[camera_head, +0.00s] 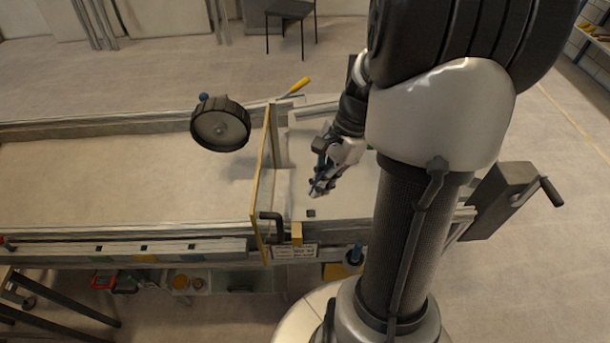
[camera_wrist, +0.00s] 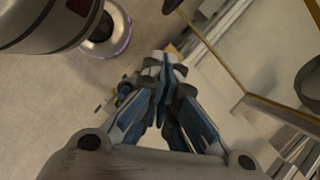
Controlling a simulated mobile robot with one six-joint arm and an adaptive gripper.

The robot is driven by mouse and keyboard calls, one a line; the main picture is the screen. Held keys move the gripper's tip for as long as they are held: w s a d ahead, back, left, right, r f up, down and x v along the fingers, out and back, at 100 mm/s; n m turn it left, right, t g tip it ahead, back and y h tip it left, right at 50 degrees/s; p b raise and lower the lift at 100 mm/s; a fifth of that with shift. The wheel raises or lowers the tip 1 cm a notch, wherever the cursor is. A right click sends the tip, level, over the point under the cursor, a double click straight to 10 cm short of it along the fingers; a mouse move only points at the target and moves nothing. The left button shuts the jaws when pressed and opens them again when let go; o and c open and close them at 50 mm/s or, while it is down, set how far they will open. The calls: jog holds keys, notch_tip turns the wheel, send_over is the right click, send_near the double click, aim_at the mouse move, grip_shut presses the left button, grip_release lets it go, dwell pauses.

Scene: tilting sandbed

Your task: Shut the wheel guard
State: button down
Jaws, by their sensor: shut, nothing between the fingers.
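The wheel guard, a clear panel with a yellow edge (camera_head: 257,182), stands upright across the sandbed, seen nearly edge-on in the head view. A dark bent handle (camera_head: 272,220) is at its near end. The guard's yellow-edged panel also shows at the upper right of the wrist view (camera_wrist: 240,35). A dark ribbed wheel (camera_head: 220,124) is over the sand, left of the guard. My gripper (camera_head: 316,190) is to the right of the guard, apart from it and above the pale surface. Its blue fingers (camera_wrist: 163,82) are together with nothing between them.
The sandbed (camera_head: 110,180) stretches left, bordered by metal rails. A yellow-tipped lever (camera_head: 299,85) sticks out behind the guard. A grey box with a crank (camera_head: 505,195) stands at the right. A small sign (camera_head: 294,251) is on the front rail.

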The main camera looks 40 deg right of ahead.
jog(key=a+f+b, duration=0.2)
jog(key=a+f, duration=0.4)
jog(key=f, duration=0.1)
jog(key=shift+w+a, duration=0.25)
jog(key=shift+a, duration=0.05)
